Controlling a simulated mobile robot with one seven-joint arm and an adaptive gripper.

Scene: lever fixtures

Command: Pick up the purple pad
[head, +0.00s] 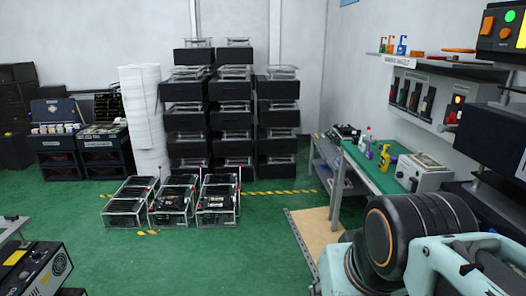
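I cannot make out a purple pad in the head view. The only purple I see is a small bottle-like item (369,151) on the green-topped bench (378,178) at the right. My arm fills the lower right corner, with a thick black rounded part and pale teal links. It covers the floor and part of the bench area behind it. The fingers of my gripper do not show.
Three clear-framed boxes with black bases (173,203) stand on the green floor. Stacked black crates (232,120) line the back wall. A yellow spray bottle (384,158) and a white box (420,174) stand on the bench. Green floor (240,255) is clear in front.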

